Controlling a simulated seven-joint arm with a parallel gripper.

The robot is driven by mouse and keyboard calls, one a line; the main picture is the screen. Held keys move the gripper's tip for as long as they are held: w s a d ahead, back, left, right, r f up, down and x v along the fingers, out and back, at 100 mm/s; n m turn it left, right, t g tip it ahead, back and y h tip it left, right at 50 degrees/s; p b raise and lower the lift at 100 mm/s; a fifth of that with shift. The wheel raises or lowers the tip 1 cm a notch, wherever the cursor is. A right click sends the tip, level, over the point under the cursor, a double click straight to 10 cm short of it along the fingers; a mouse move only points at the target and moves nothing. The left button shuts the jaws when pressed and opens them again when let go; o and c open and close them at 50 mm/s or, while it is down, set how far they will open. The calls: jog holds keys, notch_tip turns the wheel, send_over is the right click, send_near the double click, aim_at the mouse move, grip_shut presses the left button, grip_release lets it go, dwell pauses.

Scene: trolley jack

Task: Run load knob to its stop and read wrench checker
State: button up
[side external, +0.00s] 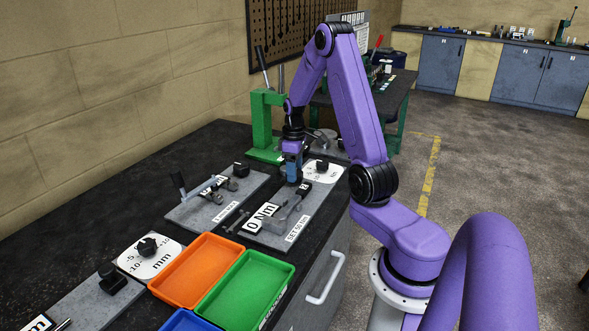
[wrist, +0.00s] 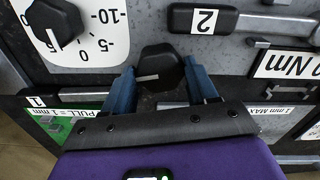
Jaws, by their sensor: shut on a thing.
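A black knob (wrist: 160,67) with a white pointer line sits between my gripper's blue fingers (wrist: 160,88) in the wrist view, and my gripper is shut on it. In the side view my gripper (side external: 293,178) is low over the grey plate marked SET 50 Nm, and hides most of the knob. The checker's display reads 0 Nm (wrist: 287,65); the same display (side external: 262,217) faces up at the plate's left in the side view. A black handle marked 2 (wrist: 203,19) with a metal shaft lies past the knob in the wrist view.
A white mm dial (wrist: 97,35) with a black knob (wrist: 54,22) lies close to my gripper. A green press (side external: 263,130) stands behind. A lever plate (side external: 205,205) is at left. Orange (side external: 195,268) and green (side external: 243,287) trays are in front.

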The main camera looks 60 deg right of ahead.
jog(key=m, duration=1.2)
jog(key=shift+r, duration=0.1)
dwell(0.6)
jog(key=o, duration=1.1)
jog(key=shift+c, duration=0.2)
notch_tip(320, 180, up, 17)
jog(key=shift+r, duration=0.2)
dwell(1.5)
